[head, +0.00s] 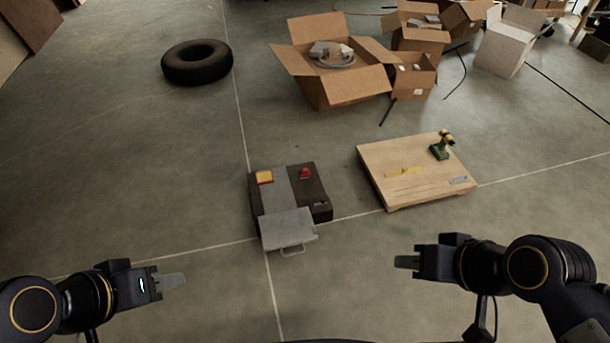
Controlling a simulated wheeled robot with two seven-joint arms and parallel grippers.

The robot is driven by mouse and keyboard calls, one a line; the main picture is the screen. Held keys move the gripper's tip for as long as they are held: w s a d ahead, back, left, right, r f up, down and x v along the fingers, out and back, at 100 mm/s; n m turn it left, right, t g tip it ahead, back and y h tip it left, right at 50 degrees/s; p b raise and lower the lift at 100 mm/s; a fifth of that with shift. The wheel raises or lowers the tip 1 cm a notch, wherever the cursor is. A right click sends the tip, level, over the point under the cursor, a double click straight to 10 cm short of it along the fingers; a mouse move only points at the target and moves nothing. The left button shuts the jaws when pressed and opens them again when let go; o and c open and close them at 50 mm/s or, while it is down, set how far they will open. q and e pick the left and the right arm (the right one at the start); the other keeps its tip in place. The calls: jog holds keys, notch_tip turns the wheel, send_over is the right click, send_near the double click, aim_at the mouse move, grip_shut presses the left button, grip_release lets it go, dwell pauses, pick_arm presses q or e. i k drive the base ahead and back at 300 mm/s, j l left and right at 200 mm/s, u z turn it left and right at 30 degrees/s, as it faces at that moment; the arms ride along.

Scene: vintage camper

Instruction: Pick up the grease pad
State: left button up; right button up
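A dark box (322,186) with a grey middle strip sits on the floor at the centre of the head view. A small yellow-orange square pad (264,177) lies on its top left; it may be the grease pad, but I cannot be sure. A red object (305,173) sits on its top right. A grey panel with a handle (288,229) juts from the box's near side. My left gripper (172,281) is left of and nearer than the box. My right gripper (406,262) is to its right. Both look empty; their finger gaps are not visible.
A tyre (197,62) and open cardboard boxes (356,84) are further back. The floor between my grippers is clear.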

aim_at(305, 173)
jog(key=i+j+u, duration=0.4)
jog(key=j, duration=0.25)
jog(key=i+j+u, duration=0.35)
jog(key=j, duration=0.25)
jog(key=i+j+u, duration=0.4)
jog(key=i, duration=0.25)
jog(key=i+z, duration=0.2)
jog(key=i, duration=0.3)
jog(key=i+j+z, duration=0.2)
jog(key=i, duration=0.3)
jog(key=i+l+z, duration=0.1)
jog(key=i+z, duration=0.15)
jog(key=i, duration=0.35)
jog(key=i+z, duration=0.3)
jog(key=i, duration=0.35)
jog(key=i+j+z, duration=0.25)
jog(key=i, duration=0.35)
jog(key=i+l+z, duration=0.2)
jog(key=i+z, duration=0.15)
jog(key=z, duration=0.15)
jog(key=i+z, duration=0.7)
jog(key=z, duration=0.25)
jog(key=i+j+z, duration=0.2)
jog(key=i+z, duration=0.15)
jog(key=z, duration=0.15)
jog(key=i+z, duration=0.7)
jog(key=z, duration=0.15)
